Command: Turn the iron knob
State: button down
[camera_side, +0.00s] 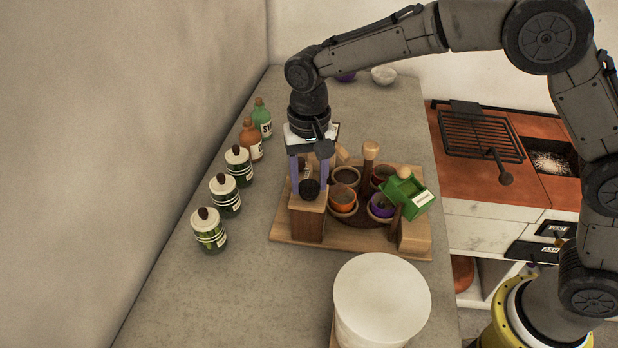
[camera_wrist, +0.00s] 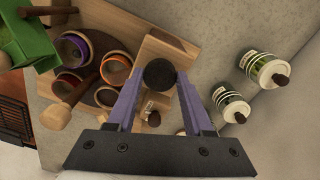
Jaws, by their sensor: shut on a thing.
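The iron knob (camera_side: 310,189) is a dark round knob at the top of a wooden block (camera_side: 307,221) on the left part of a wooden board. My gripper (camera_side: 309,182) reaches down to it from above, with one purple finger on each side. In the wrist view the knob (camera_wrist: 159,73) shows as a black disc between the fingertips, and my gripper (camera_wrist: 159,80) is shut on it. The knob's sides are partly hidden by the fingers. No mark on it shows how far it is turned.
The board (camera_side: 283,232) also holds several small bowls, wooden handles and a green box (camera_side: 407,195). Several labelled jars and bottles (camera_side: 225,195) line the wall at left. A white round drum (camera_side: 381,294) stands in front. A grill (camera_side: 480,135) is at right. Bare counter lies at left front.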

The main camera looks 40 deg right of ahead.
aim_at(309, 185)
jog(key=shift+r, duration=0.15)
jog(key=shift+c, duration=1.5)
grip_release()
notch_tip(309, 185, up, 14)
